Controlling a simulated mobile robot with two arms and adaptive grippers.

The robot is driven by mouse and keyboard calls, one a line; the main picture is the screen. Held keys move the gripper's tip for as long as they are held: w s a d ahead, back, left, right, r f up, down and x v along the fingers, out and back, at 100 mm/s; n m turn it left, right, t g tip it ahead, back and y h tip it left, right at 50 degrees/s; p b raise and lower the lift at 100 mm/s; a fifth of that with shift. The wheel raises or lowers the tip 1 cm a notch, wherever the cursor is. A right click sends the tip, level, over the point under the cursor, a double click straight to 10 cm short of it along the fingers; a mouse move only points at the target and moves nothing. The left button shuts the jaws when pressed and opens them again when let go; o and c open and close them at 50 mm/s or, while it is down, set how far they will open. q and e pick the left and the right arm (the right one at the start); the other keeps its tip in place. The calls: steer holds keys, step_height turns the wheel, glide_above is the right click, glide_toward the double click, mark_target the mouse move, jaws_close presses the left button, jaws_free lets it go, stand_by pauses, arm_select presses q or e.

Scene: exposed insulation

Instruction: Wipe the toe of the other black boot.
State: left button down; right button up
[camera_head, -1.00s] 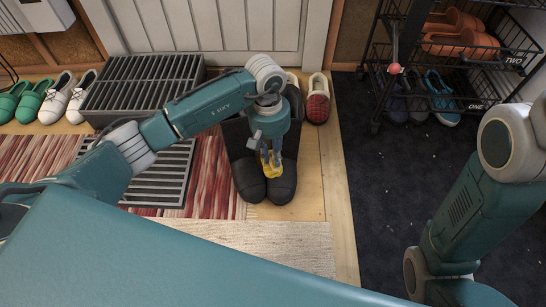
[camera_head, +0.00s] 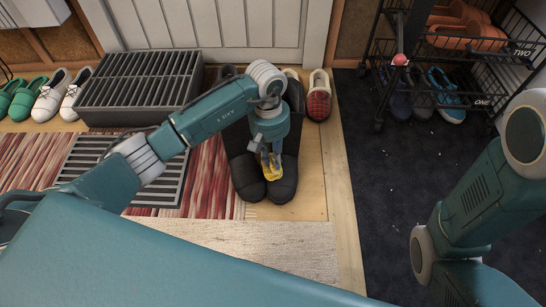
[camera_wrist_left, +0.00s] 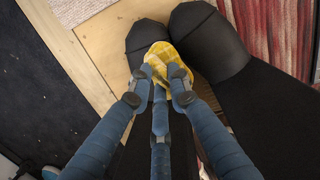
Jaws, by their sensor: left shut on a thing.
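Two black boots stand side by side with toes toward me: the left boot (camera_head: 248,183) and the right boot (camera_head: 284,184). My left gripper (camera_head: 271,158) is shut on a yellow cloth (camera_head: 272,171) over the inner side of the right boot's toe, near the gap between the boots. In the left wrist view, the gripper (camera_wrist_left: 162,82) pinches the yellow checked cloth (camera_wrist_left: 158,55) against or just above the inner edge of the right boot's toe (camera_wrist_left: 147,34); contact is unclear. The left boot (camera_wrist_left: 209,42) shows beside it. My right gripper is out of view.
A red plaid slipper (camera_head: 319,98) stands behind the boots on the right. A slatted grey bench (camera_head: 142,88), green shoes (camera_head: 22,98) and white shoes (camera_head: 60,95) are at left. A wire shoe rack (camera_head: 455,75) stands at back right. The dark mat (camera_head: 375,190) is mostly clear.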

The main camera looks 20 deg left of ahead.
arm_select(q)
steer(key=shift+w+f+b, duration=0.25)
steer(key=shift+f+b, duration=0.7)
steer(key=shift+f, duration=0.1)
stand_by(0.4)
steer(key=shift+w+d+r+b, duration=0.1)
steer(key=shift+w+d+b, duration=0.15)
steer(key=shift+d, duration=0.7)
steer(key=shift+w+d+b, duration=0.2)
steer(key=shift+d+b, duration=0.05)
steer(key=shift+d, duration=0.7)
steer(key=shift+r, duration=0.1)
steer(key=shift+s+a+p, duration=0.25)
steer(key=shift+a+p, duration=0.05)
steer(key=shift+a, duration=0.7)
steer(key=shift+s+a+p, duration=0.25)
steer(key=shift+a+p, duration=0.05)
steer(key=shift+a, duration=0.65)
steer(key=shift+r, duration=0.1)
